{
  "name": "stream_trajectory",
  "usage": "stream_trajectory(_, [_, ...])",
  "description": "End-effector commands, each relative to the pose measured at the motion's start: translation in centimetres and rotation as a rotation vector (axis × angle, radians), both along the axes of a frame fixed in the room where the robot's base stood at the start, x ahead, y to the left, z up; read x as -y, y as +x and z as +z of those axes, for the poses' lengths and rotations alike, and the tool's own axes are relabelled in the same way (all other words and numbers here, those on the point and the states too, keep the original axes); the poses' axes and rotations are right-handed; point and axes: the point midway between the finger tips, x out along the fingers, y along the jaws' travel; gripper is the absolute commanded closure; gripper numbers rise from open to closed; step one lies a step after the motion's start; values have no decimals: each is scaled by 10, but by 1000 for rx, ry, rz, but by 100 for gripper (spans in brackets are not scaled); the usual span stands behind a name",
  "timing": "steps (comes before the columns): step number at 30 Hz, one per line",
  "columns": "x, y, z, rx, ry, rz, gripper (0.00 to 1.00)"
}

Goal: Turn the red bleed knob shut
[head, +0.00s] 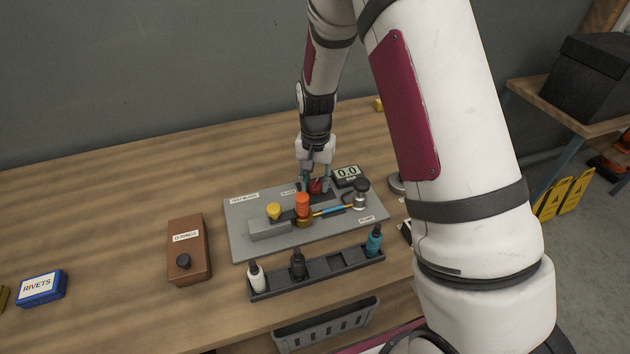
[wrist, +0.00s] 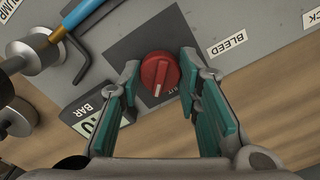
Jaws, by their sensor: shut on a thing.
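The red bleed knob (wrist: 159,75) sits on a dark square of the grey test block plate, with a pale pointer line on its face. In the head view the red knob (head: 316,187) shows between my fingers, partly hidden by them. My gripper (wrist: 160,82) points down at the plate, with its teal-padded fingers on both sides of the knob. It is shut on the knob. The "BLEED" label (wrist: 228,45) lies right of the knob in the wrist view.
A gauge reading 0.0 bar (head: 347,174) stands beside the knob. A rack (head: 335,263) of bottles stands in front. The table's left back is clear.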

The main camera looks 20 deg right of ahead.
Motion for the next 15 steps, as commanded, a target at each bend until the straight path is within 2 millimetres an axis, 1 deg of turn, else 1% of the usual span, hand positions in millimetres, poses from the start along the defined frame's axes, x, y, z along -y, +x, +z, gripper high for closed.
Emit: stream_trajectory(15, [1,1,0,3,0,474,97])
